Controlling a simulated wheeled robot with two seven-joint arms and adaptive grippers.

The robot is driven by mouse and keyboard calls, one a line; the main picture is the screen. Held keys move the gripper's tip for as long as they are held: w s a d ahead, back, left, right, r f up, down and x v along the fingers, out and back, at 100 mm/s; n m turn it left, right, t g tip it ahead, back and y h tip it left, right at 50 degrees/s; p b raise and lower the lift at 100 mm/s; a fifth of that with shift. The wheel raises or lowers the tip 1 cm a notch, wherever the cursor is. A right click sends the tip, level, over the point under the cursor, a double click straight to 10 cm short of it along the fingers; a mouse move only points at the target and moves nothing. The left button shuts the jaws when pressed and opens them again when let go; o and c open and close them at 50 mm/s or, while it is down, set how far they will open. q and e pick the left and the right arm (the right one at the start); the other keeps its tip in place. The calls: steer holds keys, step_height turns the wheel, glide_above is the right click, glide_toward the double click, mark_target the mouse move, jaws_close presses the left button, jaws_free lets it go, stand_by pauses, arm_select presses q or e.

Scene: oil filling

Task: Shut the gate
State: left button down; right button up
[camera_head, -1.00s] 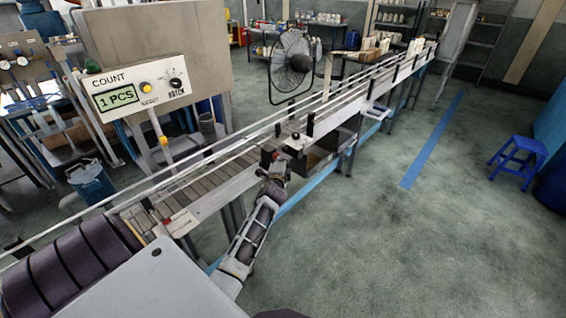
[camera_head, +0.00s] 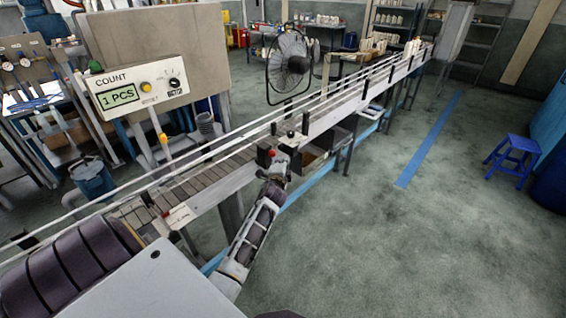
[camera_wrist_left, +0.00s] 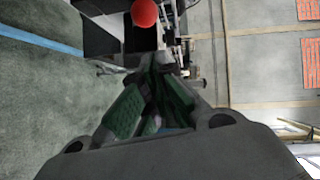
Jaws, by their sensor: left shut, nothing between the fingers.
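A small red ball knob (camera_head: 272,153) shows at the near side of the conveyor (camera_head: 190,187), just by my left gripper (camera_head: 283,162). In the left wrist view the red ball (camera_wrist_left: 145,12) is at the top edge, beyond the fingertips and apart from them. The left gripper's green-padded fingers (camera_wrist_left: 155,85) are shut with nothing between them. A black knob (camera_head: 290,134) and a dark post (camera_head: 305,123) stand on the conveyor's edge just past the gripper. The gate itself is too small and partly covered, so I cannot tell its position. My right gripper is not in view.
A count panel (camera_head: 138,92) reading 1 PCS stands behind the conveyor on the left. An open bin (camera_head: 323,150) hangs beside the conveyor, right of the gripper. A fan (camera_head: 287,65) stands behind. The floor to the right is clear up to a blue stool (camera_head: 513,155).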

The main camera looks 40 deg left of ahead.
arm_select(q)
steer(key=b+v, duration=0.1)
steer(key=v, duration=0.8)
stand_by(0.4)
steer(key=shift+n, duration=0.4)
stand_by(0.4)
